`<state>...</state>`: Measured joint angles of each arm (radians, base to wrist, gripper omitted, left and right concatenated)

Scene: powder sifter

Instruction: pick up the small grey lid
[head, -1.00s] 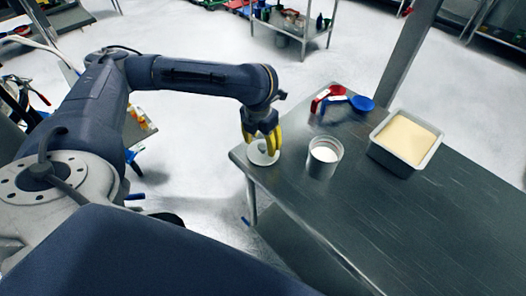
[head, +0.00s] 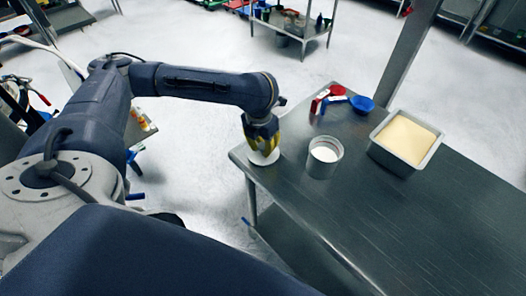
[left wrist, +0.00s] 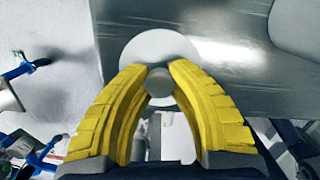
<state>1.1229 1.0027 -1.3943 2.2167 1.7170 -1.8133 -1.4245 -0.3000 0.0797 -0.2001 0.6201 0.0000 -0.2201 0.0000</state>
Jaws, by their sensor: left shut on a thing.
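The small grey lid (head: 265,161) is a pale disc at the near left corner of the metal table, below my left gripper (head: 263,148). In the left wrist view the lid (left wrist: 160,44) shows as a light disc with a round grey knob (left wrist: 159,82) in its middle. The yellow fingers of my left gripper (left wrist: 158,75) are closed in on both sides of this knob and hold it. Whether the lid touches the table I cannot tell. My right gripper is not in view.
A grey cup (head: 324,158) with white powder stands just right of the lid. A red scoop (head: 319,101) and a blue scoop (head: 361,103) lie behind it. A metal tub (head: 377,149) of cream-coloured powder stands further right. The front right of the table (head: 440,215) is clear.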

